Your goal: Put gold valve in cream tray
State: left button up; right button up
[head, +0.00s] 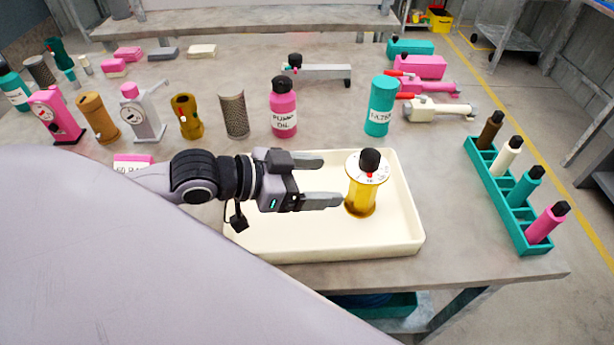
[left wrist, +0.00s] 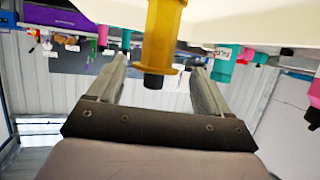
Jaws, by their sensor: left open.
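The gold valve (head: 360,201) has a white dial top, a red mark and a black knob. It stands upright in the cream tray (head: 290,246), toward its right side. My left gripper (head: 333,180) is open and empty, level over the tray. Its fingertips point right at the valve and end just short of it. In the left wrist view the picture is upside down; the gold valve (left wrist: 162,30) shows between and beyond the open fingers, with the cream tray (left wrist: 235,22) above it. My right gripper is not in view.
A teal rack (head: 497,205) with several capped bottles stands right of the tray. A teal filter bottle (head: 380,108) and pink pump oil bottle (head: 283,106) stand behind it. Several pumps and gold parts (head: 187,117) line the back left. The tray's left floor is clear.

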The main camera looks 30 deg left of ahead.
pick_arm(q)
jog(key=shift+v, duration=0.95)
jog(key=shift+r, duration=0.1)
